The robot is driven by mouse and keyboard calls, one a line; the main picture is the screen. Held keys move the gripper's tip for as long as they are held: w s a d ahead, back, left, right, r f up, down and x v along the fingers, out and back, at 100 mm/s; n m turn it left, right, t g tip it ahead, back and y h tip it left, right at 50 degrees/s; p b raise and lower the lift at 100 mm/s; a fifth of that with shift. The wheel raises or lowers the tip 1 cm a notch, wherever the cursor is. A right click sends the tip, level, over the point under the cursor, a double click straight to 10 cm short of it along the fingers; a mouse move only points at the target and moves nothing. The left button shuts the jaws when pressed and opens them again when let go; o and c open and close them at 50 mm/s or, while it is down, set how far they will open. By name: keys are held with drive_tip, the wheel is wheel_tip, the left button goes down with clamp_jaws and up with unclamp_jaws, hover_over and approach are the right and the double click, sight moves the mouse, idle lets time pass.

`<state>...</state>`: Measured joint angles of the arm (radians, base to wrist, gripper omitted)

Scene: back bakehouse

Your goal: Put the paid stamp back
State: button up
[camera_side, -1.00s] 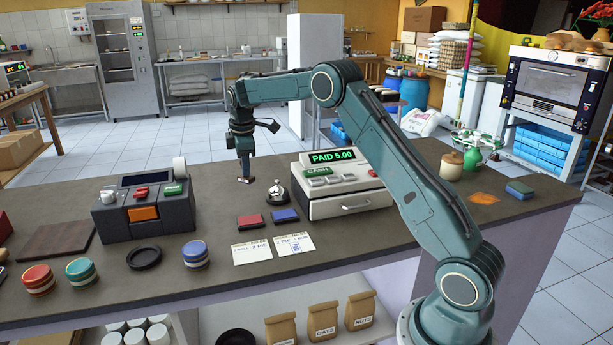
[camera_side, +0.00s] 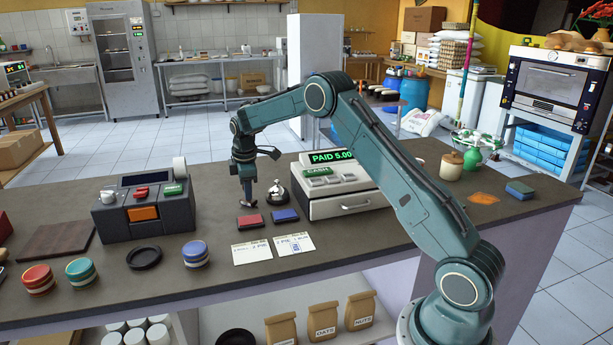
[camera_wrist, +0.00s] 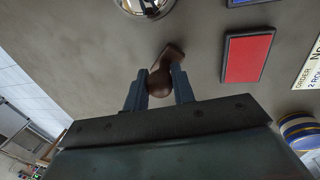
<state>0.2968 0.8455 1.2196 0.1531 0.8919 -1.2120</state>
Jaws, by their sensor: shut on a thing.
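My gripper (camera_side: 247,190) is pointing down over the grey counter, behind the red ink pad (camera_side: 250,221). Its fingers (camera_wrist: 160,90) are shut on a stamp with a rounded brown handle (camera_wrist: 160,82) in the wrist view. The stamp's small brown base extends past the fingertips; its underside and any lettering are hidden. In the side view the stamp (camera_side: 248,206) is low at the counter; I cannot tell whether it touches. A blue ink pad (camera_side: 286,215) lies right of the red one, which also shows in the wrist view (camera_wrist: 248,56).
A silver bell (camera_side: 277,194) stands close right of my gripper, beside the cash register (camera_side: 340,190) reading PAID 5.00. Two order slips (camera_side: 252,252) lie in front; the right one bears a blue mark. A dark desk unit (camera_side: 146,213) stands left. Bare counter lies between.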

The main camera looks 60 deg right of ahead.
drive_tip(key=shift+f, duration=0.15)
drive_tip(key=o, duration=0.8)
wheel_tip(320, 180, up, 12)
drive_tip(key=s+a, duration=0.1)
drive_tip(key=shift+s+a, duration=0.35)
idle(0.7)
